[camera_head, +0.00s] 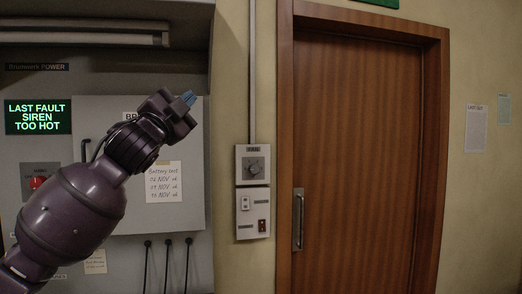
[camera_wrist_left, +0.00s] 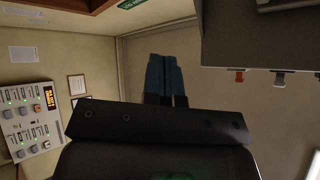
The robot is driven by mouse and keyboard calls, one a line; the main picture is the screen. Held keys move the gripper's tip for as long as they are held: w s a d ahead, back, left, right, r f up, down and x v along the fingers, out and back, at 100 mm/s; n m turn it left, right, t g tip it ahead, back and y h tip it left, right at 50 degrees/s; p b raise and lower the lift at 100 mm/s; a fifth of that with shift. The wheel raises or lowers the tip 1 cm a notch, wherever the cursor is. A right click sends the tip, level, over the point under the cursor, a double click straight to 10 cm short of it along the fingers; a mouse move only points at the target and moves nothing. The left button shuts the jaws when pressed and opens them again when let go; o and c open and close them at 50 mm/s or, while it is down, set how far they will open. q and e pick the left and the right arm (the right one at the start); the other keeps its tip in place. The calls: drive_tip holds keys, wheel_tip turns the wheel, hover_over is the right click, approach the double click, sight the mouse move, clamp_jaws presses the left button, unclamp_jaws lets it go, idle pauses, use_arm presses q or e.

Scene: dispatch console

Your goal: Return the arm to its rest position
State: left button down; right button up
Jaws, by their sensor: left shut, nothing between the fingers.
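My left arm comes in from the left in the head view and is raised in front of a grey cabinet. My left gripper (camera_head: 188,98) is at its upper end, pointing up and right, with blue fingertips. In the left wrist view the two blue fingers (camera_wrist_left: 164,78) lie side by side, shut, with nothing between them. The gripper appears clear of the wall and switches. My right gripper is in neither view.
The grey cabinet (camera_head: 190,215) bears a green-lit display (camera_head: 38,117), a red knob (camera_head: 38,182) and paper notes. A wall switch box (camera_head: 253,165) stands between it and a closed wooden door (camera_head: 365,160). A control panel (camera_wrist_left: 30,120) shows in the wrist view.

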use_arm(q)
drive_tip(key=s+a+f+n+g+y, duration=0.25)
drive_tip(key=f+n, duration=0.25)
drive_tip(key=f, duration=1.7)
drive_tip(key=s+a+f+n+g+y, duration=0.1)
drive_tip(key=s+a+f+n+y, duration=0.3)
drive_tip(key=f, duration=1.8)
drive_tip(key=s+a+f+n+g+y, duration=0.2)
drive_tip(key=s+f+n+g, duration=0.1)
drive_tip(key=s+f, duration=1)
drive_tip(key=s+a+f+n+g+y, duration=0.2)
drive_tip(key=s+a+f+n+g, duration=0.1)
drive_tip(key=s+f, duration=1.1)
wheel_tip(320, 180, down, 5)
drive_tip(key=shift+s+a+r+n+g, duration=0.1)
drive_tip(key=shift+s+a+n+g, duration=0.15)
drive_tip(key=shift+n+g, duration=0.6)
drive_tip(key=shift+d, duration=0.1)
